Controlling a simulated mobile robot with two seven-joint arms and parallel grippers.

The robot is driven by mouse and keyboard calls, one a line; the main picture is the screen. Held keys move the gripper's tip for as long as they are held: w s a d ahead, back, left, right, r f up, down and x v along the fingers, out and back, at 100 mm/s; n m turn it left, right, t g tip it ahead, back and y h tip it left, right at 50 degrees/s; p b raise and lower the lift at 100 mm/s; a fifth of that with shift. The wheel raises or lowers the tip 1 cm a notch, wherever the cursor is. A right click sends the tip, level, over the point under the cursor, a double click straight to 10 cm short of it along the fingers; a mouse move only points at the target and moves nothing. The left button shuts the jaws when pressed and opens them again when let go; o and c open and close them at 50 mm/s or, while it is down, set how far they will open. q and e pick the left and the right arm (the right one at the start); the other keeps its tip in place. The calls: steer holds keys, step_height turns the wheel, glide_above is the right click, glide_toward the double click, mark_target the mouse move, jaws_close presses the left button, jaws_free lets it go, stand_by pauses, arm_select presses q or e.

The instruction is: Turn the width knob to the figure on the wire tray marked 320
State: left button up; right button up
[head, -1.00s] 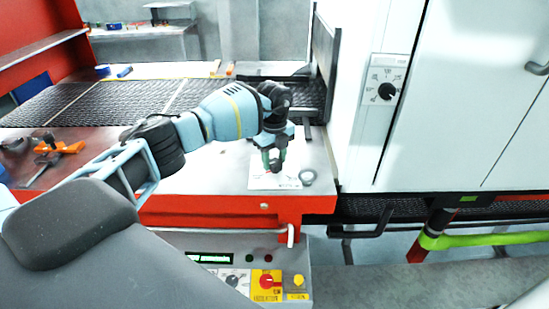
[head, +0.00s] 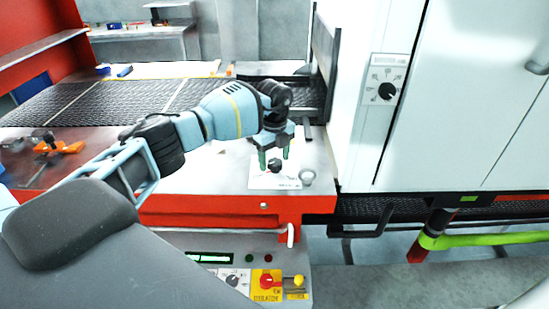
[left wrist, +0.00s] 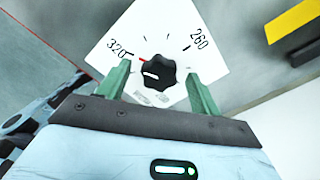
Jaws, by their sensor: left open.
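The width knob (left wrist: 158,73) is black and lobed on a white dial plate (left wrist: 185,20); it also shows in the head view (head: 274,166). The figure 320 is at the plate's left and 260 at its right in the left wrist view. A red mark by the knob lies in line with the tick at 320. My left gripper (head: 275,156) is open above the knob, its green fingers apart on either side of it and empty. I cannot make out a wire tray marked 320. My right gripper is not in view.
Behind is the mesh belt (head: 130,100). A white cabinet with another dial (head: 386,91) stands at the right. A lower panel holds a red switch (head: 267,281). An orange tool (head: 68,148) lies at the left.

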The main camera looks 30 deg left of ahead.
mark_target(275, 161)
arm_select(q)
step_height(275, 161, up, 8)
steer(key=shift+f, duration=0.25)
stand_by(0.5)
